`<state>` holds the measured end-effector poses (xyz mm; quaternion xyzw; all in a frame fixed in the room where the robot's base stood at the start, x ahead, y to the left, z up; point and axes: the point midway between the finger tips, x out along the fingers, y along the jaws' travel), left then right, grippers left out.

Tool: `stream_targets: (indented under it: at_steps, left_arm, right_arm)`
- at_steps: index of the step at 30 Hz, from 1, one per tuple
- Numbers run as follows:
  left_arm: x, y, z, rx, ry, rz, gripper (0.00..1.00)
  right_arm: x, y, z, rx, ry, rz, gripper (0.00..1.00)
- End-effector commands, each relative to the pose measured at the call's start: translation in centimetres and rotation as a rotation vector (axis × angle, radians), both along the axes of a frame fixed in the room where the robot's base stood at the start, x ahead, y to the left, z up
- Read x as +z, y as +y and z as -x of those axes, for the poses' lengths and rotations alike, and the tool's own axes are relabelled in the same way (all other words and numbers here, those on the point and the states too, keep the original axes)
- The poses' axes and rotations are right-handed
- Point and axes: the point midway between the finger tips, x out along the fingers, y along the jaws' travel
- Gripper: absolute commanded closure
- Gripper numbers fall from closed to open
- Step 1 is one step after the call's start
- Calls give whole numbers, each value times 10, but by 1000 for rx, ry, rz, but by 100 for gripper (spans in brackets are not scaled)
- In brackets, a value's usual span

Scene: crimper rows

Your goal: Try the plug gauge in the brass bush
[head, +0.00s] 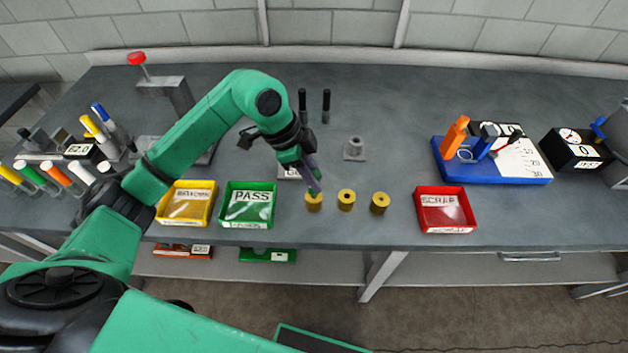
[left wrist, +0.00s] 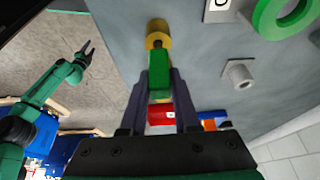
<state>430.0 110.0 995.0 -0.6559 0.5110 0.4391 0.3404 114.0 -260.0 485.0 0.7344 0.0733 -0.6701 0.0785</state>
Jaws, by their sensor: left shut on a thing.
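My left gripper (head: 312,180) is shut on the plug gauge, whose green handle (left wrist: 159,72) shows between the fingers in the left wrist view. A short dark part of the gauge points at the leftmost brass bush (head: 313,203), which also shows in the left wrist view (left wrist: 157,30). The gauge is right at the bush; I cannot tell whether its tip is inside the bore. Two more brass bushes, the middle one (head: 346,198) and the right one (head: 380,203), stand upright in the row. My right gripper (left wrist: 86,50) appears open and empty, away from the bench.
A green PASS tray (head: 248,225) and a yellow tray (head: 185,222) stand left of the bushes; a red SCRAP tray (head: 446,228) stands right. A grey fixture (head: 354,149) and two black pins (head: 326,105) are behind. A large green ring (left wrist: 285,14) lies nearby.

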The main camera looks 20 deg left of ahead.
Motion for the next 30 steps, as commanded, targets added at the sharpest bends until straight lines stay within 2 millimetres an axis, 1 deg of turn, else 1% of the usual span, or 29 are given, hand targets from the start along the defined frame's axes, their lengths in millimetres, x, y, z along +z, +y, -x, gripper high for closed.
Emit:
stream_targets:
  at_steps: [1, 30]
  left_arm:
    - [6, 0, 0, 0, 0, 0, 100]
    - [54, 0, 0, 0, -1, 0, 100]
  right_arm:
    - [5, 0, 0, 0, 0, 0, 50]
    - [50, 0, 0, 0, 0, -1, 50]
